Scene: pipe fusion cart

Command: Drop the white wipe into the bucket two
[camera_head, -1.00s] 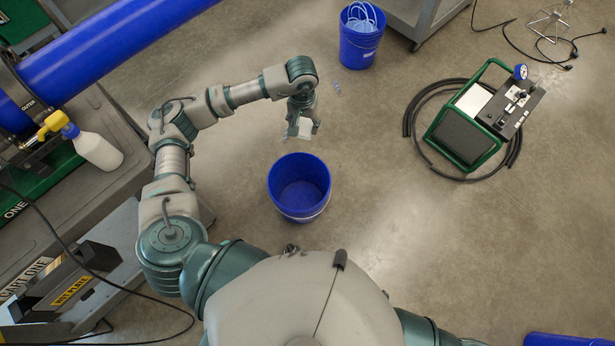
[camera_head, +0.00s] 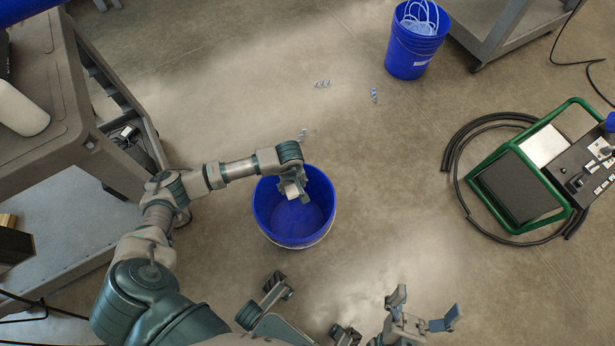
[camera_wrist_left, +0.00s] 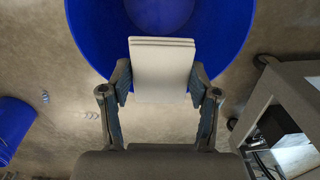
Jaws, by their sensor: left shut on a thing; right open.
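The white wipe (camera_head: 290,191) is a folded pale pad held in my left gripper (camera_head: 293,187), over the open blue bucket (camera_head: 320,195). In the left wrist view the wipe (camera_wrist_left: 162,68) sits flat between the two fingers of my left gripper (camera_wrist_left: 160,82), its far end over the bucket (camera_wrist_left: 232,25). The bucket's visible inside looks empty. No number shows on it. My right gripper (camera_head: 425,312) is open and empty at the bottom of the head view, right of and nearer than the bucket.
Another blue bucket (camera_head: 412,62) holding pale looped items stands at the back by a grey cart (camera_head: 490,35). A green-framed machine (camera_head: 530,170) with coiled black hose is at right. A grey cart (camera_head: 70,160) stands at left. Small bluish bits lie on the floor, which is otherwise open.

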